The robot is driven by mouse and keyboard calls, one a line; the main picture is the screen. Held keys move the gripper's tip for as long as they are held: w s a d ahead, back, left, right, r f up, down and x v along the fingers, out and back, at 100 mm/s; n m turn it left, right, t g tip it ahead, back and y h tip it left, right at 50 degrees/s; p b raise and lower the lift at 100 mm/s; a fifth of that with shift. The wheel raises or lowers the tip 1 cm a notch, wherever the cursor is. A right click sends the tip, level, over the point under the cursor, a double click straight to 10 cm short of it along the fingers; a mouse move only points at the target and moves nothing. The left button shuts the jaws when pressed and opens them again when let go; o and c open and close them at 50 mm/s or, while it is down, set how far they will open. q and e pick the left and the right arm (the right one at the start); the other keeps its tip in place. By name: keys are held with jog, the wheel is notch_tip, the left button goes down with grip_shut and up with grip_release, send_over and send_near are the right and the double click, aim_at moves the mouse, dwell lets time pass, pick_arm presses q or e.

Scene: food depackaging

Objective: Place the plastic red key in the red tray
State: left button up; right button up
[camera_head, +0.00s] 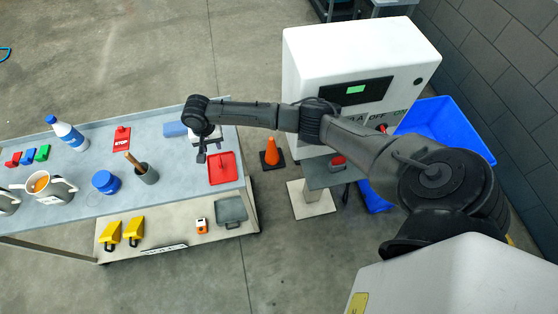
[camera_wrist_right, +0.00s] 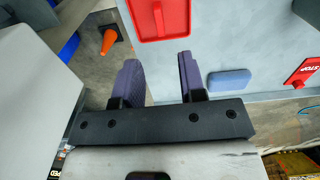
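The red tray (camera_head: 232,177) lies near the right end of the grey-blue table. It also shows at the top of the right wrist view (camera_wrist_right: 180,32). A slim red piece, which looks like the plastic red key (camera_head: 223,169), lies inside the tray; it shows in the wrist view too (camera_wrist_right: 158,18). My right gripper (camera_head: 201,157) is above the table, just left of the tray in the head view. In the wrist view its two dark purple fingers (camera_wrist_right: 160,75) are apart with nothing between them. My left gripper is not in view.

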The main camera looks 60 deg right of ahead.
jog(key=s+a+f+n+t+y, duration=0.1)
jog(key=s+a+f+n, duration=0.35)
jog(key=s+a, duration=0.45)
jog(key=s+a+f+n+y, duration=0.1)
jog(key=s+a+f+n, duration=0.3)
jog(key=s+a, duration=0.45)
jog(key=s+d+r+n+t+h, duration=0.1)
jog(key=s+d+r, duration=0.1)
jog(key=s, duration=0.6)
jog(key=s+d+r+n+t, duration=0.1)
jog(key=s+d+r+n, duration=0.1)
jog(key=s+r, duration=0.3)
jog(key=s, duration=0.4)
jog(key=shift+s+d+r+t+h, duration=0.15)
jog(key=shift+s+r+t+h, duration=0.15)
jog(key=shift+h, duration=0.1)
jog(key=shift+w+n, duration=0.15)
jog(key=shift+n, duration=0.1)
